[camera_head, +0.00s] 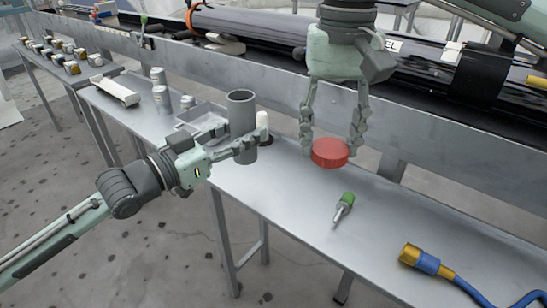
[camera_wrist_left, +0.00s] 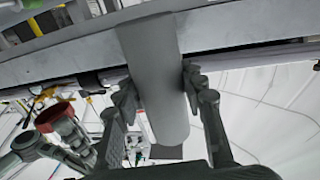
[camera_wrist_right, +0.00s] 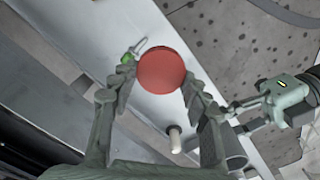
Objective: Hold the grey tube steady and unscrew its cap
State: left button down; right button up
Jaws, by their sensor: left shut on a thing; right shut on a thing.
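The grey tube (camera_head: 241,108) stands upright with its open top bare, held above the left part of the bench. My left gripper (camera_head: 250,146) is shut around its lower part. In the left wrist view the tube (camera_wrist_left: 155,70) runs between the two fingers. The red cap (camera_head: 329,153) is apart from the tube, to its right. My right gripper (camera_head: 331,138) points down and is shut on the cap, holding it over the bench. In the right wrist view the cap (camera_wrist_right: 161,70) sits between the fingertips, with the tube (camera_wrist_right: 236,150) at lower right.
The metal bench (camera_head: 290,185) carries a green-handled screwdriver (camera_head: 344,205), a blue hose with a yellow end (camera_head: 425,260) and a white cylinder (camera_head: 262,122) close behind the tube. Grey cans (camera_head: 162,98) and a tray (camera_head: 200,116) stand further left. A raised rail (camera_head: 270,85) runs behind.

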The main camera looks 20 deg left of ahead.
pick_arm(q)
send_over(275, 178)
notch_tip(275, 178, down, 4)
jog(key=shift+s+f, duration=0.1)
jog(key=shift+f, duration=1.85)
jog(key=shift+f, duration=0.15)
jog(key=c, duration=0.9)
grip_release()
